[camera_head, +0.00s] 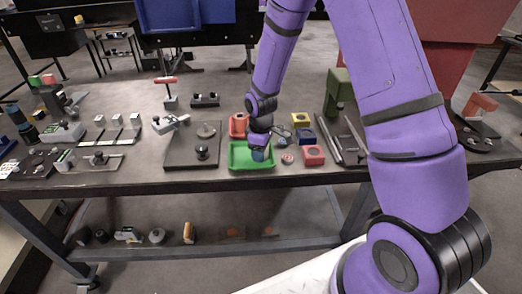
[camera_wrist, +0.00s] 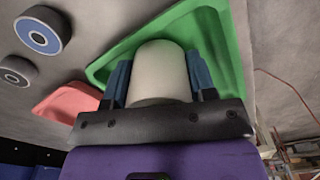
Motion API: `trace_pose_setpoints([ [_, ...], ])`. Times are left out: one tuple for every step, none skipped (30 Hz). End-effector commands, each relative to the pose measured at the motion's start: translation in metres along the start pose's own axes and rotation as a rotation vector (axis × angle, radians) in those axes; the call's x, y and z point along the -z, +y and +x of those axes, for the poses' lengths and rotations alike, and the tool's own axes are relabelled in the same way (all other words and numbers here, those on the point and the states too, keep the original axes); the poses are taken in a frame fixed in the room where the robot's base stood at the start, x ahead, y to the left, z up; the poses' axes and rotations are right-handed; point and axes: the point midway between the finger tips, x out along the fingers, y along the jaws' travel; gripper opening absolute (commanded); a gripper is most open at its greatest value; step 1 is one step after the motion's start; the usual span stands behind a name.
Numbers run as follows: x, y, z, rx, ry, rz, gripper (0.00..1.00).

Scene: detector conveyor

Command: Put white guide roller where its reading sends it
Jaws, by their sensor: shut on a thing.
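The white guide roller (camera_wrist: 160,72) is a plain pale cylinder between the blue fingers of my gripper (camera_wrist: 159,85) in the wrist view. My gripper is shut on its sides. The green tray (camera_wrist: 225,28) lies beyond the roller in that view. In the head view my gripper (camera_head: 259,154) is low over the green tray (camera_head: 237,165) near the front edge of the table. The roller cannot be made out there. Whether the roller touches the tray floor I cannot tell.
A red tray (camera_head: 238,122) sits just behind the green one. Small round pieces (camera_head: 287,158) and yellow, blue and red blocks (camera_head: 313,156) stand close on the right. A dark plate with fixtures (camera_head: 178,158) is on the left. A green stand (camera_head: 339,90) rises further right.

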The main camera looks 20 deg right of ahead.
Motion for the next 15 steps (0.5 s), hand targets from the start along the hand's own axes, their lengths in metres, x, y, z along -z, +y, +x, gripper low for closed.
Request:
trace_pose_setpoints([
  [0.0000,0.0000,0.0016,0.000,0.000,0.000,0.19],
  [0.0001,0.0000,0.0012,0.000,0.000,0.000,0.58],
  [0.0000,0.0000,0.0011,0.000,0.000,0.000,0.62],
  [0.0000,0.0000,0.0010,0.000,0.000,0.000,0.62],
  [0.0000,0.0000,0.0010,0.000,0.000,0.000,0.62],
  [0.0000,0.0000,0.0010,0.000,0.000,0.000,0.62],
  [0.0000,0.0000,0.0010,0.000,0.000,0.000,0.62],
  [0.0000,0.0000,0.0010,0.000,0.000,0.000,0.62],
  [0.0000,0.0000,0.0010,0.000,0.000,0.000,0.62],
  [0.0000,0.0000,0.0008,0.000,0.000,0.000,0.62],
  [0.0000,0.0000,0.0004,0.000,0.000,0.000,0.62],
  [0.0000,0.0000,-0.0007,0.000,0.000,0.000,0.62],
  [0.0000,0.0000,-0.0021,0.000,0.000,0.000,0.62],
  [0.0001,0.0002,-0.0042,-0.001,0.001,0.000,0.62],
  [0.0003,0.0005,-0.0078,-0.002,0.002,0.000,0.62],
])
